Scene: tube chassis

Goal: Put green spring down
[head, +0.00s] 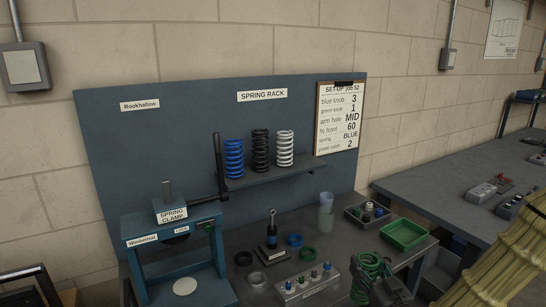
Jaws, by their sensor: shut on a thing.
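The green spring (368,266) is at the lower right of the head view, in front of the bench's front part. My gripper (372,288) is dark and shut on the spring's lower part. I cannot tell whether the spring touches the bench. The spring rack shelf (262,174) holds a blue spring (234,159), a black spring (260,150) and a white spring (284,149), all upright. The shelf has bare room right of the white spring.
A blue spring clamp (176,240) stands at the left. A grey block with several knobs (308,290), loose rings (294,240), a parts tray (370,223), a green bin (404,236) and a translucent cup (326,216) crowd the bench. A set-up board (340,117) hangs behind.

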